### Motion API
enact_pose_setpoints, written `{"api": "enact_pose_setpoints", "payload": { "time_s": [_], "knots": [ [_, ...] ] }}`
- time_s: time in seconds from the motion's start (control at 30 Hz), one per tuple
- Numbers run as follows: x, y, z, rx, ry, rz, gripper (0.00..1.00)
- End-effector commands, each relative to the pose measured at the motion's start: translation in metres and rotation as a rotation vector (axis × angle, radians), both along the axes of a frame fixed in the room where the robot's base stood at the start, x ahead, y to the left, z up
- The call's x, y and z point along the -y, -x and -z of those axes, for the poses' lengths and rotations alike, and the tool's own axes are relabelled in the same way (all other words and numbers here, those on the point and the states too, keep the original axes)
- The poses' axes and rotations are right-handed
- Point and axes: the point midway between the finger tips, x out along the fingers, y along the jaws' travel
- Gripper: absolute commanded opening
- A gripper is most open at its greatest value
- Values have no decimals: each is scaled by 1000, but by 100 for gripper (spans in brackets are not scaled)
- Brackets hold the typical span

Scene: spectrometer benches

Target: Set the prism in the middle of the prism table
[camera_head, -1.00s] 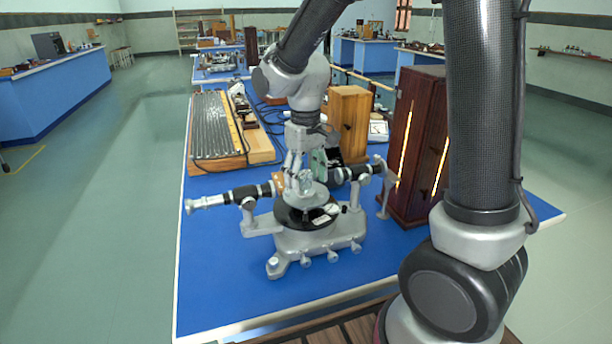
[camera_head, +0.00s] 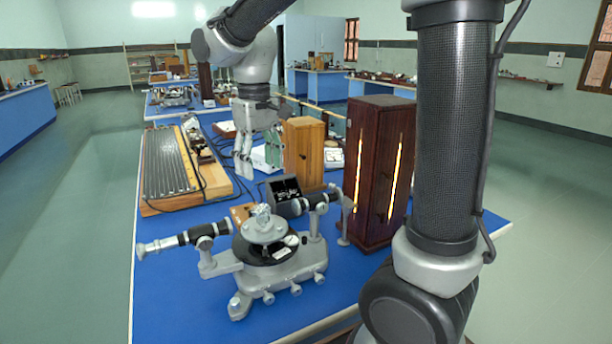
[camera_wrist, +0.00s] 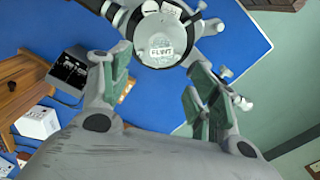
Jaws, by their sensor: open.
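The clear glass prism (camera_head: 261,213) stands on the round grey prism table (camera_head: 264,232) of the spectrometer. In the wrist view the prism (camera_wrist: 162,48) shows a "FLINT" label and lies near the middle of the disc; I cannot tell whether it is exactly centred. My gripper (camera_head: 257,165) is open and empty, above and behind the prism table, apart from the prism. In the wrist view its green-padded fingers (camera_wrist: 160,75) are spread, with the prism beyond the gap between them.
The spectrometer's telescope (camera_head: 180,240) reaches left. A tall dark wooden cabinet (camera_head: 370,170) with bright slits stands to the right, with a lighter wooden box (camera_head: 303,153) behind. A small black meter box (camera_head: 283,190) stands behind the spectrometer. Blue bench is clear at front left.

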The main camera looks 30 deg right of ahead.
Motion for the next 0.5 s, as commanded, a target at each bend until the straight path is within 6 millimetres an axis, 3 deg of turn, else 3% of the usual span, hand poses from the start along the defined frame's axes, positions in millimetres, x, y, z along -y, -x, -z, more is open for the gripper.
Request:
{"api": "enact_pose_setpoints", "payload": {
  "time_s": [0.17, 0.3, 0.5],
  "knots": [
    [32, 25, -14, 52, -20, 53, 61],
    [83, 77, -27, 152, -50, 148, 61],
    [132, 152, -21, 292, -70, 276, 61]
  ]
}}
